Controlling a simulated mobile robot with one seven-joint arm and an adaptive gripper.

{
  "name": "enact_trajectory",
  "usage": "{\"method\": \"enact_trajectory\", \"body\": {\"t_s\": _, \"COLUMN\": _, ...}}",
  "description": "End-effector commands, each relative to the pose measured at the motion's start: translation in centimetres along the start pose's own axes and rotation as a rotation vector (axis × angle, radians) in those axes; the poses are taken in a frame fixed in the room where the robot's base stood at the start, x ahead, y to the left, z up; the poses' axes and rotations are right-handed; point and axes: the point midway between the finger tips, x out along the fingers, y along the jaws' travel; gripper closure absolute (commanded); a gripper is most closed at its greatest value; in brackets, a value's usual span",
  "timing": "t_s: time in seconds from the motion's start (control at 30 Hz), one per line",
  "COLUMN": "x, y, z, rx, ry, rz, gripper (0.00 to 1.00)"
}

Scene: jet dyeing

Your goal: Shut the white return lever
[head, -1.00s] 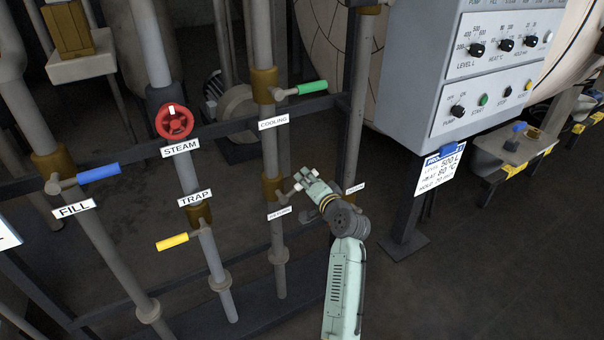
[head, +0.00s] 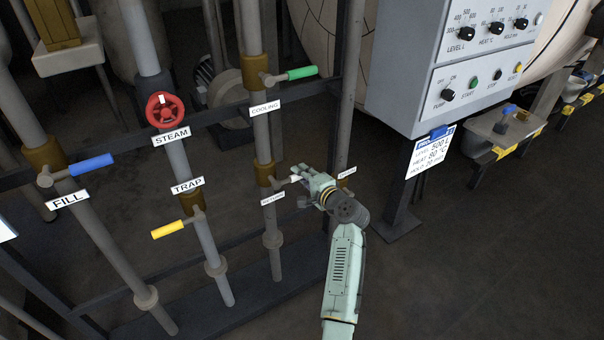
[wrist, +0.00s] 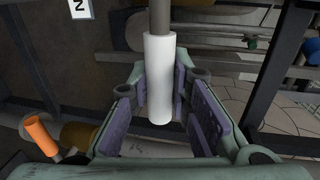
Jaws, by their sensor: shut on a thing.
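The white return lever (wrist: 160,80) is a white sleeve on a grey rod, seen in the wrist view between the purple pads of my gripper (wrist: 160,95). In the head view my gripper (head: 303,176) is at the lever's outer end, and its fingers hide most of the white handle. My gripper is shut on the handle. The lever's grey stem (head: 280,183) runs from a brass valve (head: 265,173) on the pipe, pointing right with a slight rise. The small white return label (head: 272,198) is just below it.
A green cooling lever (head: 301,73) is above on the same pipe. A red steam wheel (head: 165,110), yellow trap lever (head: 168,231) and blue fill lever (head: 91,165) are to the left. A grey upright post (head: 349,95) and the control panel (head: 440,80) are at right.

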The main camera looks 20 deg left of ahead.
Motion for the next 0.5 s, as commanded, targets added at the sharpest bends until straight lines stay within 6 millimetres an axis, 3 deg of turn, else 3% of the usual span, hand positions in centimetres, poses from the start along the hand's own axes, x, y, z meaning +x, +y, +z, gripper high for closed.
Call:
{"method": "enact_trajectory", "body": {"t_s": 0.33, "x": 0.02, "y": 0.17, "z": 0.03, "rx": 0.011, "ry": -0.002, "rz": 0.002, "gripper": 1.0}}
{"method": "enact_trajectory", "body": {"t_s": 0.37, "x": 0.02, "y": 0.18, "z": 0.03, "rx": 0.011, "ry": -0.002, "rz": 0.002, "gripper": 0.8}}
{"method": "enact_trajectory", "body": {"t_s": 0.5, "x": 0.02, "y": 0.17, "z": 0.03, "rx": 0.009, "ry": -0.002, "rz": 0.002, "gripper": 0.71}}
